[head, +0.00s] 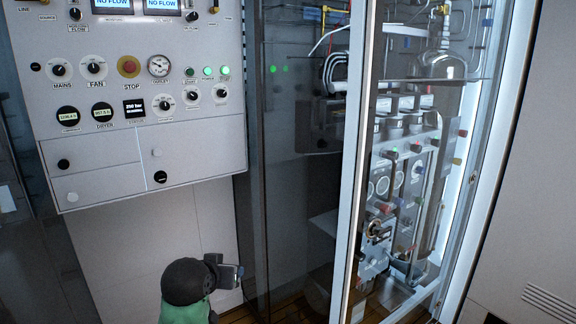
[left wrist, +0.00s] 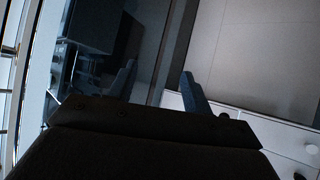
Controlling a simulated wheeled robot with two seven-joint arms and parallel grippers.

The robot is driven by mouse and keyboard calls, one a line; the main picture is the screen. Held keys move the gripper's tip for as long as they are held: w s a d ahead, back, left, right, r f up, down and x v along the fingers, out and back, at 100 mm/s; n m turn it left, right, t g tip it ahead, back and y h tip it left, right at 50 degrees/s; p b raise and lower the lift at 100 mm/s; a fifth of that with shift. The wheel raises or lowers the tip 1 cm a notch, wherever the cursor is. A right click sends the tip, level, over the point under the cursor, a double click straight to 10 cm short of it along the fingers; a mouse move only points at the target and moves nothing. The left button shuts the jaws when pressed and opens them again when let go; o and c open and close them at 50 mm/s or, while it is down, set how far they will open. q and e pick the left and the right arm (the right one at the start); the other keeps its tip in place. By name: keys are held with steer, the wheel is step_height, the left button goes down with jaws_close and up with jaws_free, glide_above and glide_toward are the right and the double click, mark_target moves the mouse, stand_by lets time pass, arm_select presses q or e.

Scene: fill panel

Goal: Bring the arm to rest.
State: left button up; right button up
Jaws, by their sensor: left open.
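My left gripper (head: 231,271) is low in the head view, in front of the wall under the control panel and left of the dark glass door. In the left wrist view its two fingers (left wrist: 155,85) stand apart with nothing between them. The fingers touch nothing that I can see. My dark wrist fills the lower part of that view. My right gripper is in neither view.
The grey control panel (head: 130,100) with knobs, gauges and lit green lamps is above the gripper. The dark glass door (head: 300,190) stands just right of it. The lit cabinet (head: 405,180) with valves and a glass bottle is further right.

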arm_select(q)
steer(key=s+f+g+p, duration=0.1)
steer(key=s+f+g, duration=0.2)
steer(key=s+f, duration=0.6)
steer(key=s+f+g+p, duration=0.2)
steer(key=s+f, duration=0.7)
steer(key=s, duration=0.6)
steer(key=s+d+f+m+g+p, duration=0.1)
steer(key=s+f+g+p, duration=0.1)
steer(key=s+f, duration=0.8)
steer(key=s+g, duration=0.1)
steer(key=s, duration=0.2)
steer(key=shift+g, duration=0.3)
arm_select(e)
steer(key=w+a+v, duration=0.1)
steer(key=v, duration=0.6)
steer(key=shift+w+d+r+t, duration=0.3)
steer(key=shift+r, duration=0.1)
arm_select(q)
steer(key=shift+d, duration=0.1)
